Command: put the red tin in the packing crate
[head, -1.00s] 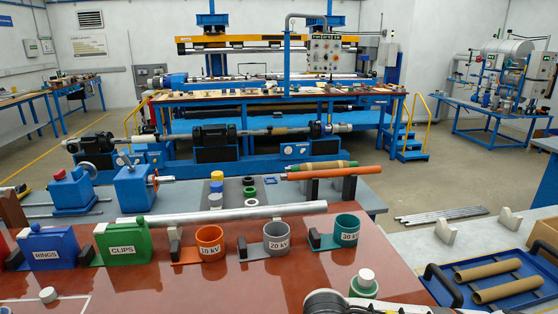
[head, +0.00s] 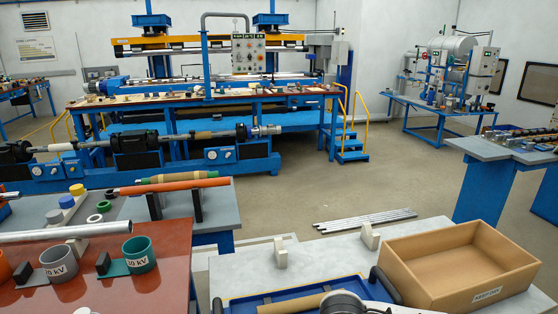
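An open tan crate (head: 515,283) with a small label on its front wall stands on the pale bench at the lower right. It fits the packing crate, but the label is too small to read surely. Its visible inside looks empty. I cannot make out a red tin in the current head view. A white and dark part of my arm shows at the bottom edge, left of the crate. No gripper fingers are in view.
A blue tray (head: 262,305) with a brown tube (head: 292,304) lies left of the crate. Pale V-notched blocks (head: 370,235) stand behind it. On the red-brown bench are a grey cup (head: 59,263) and a green cup (head: 139,254). Open floor lies behind the pale bench.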

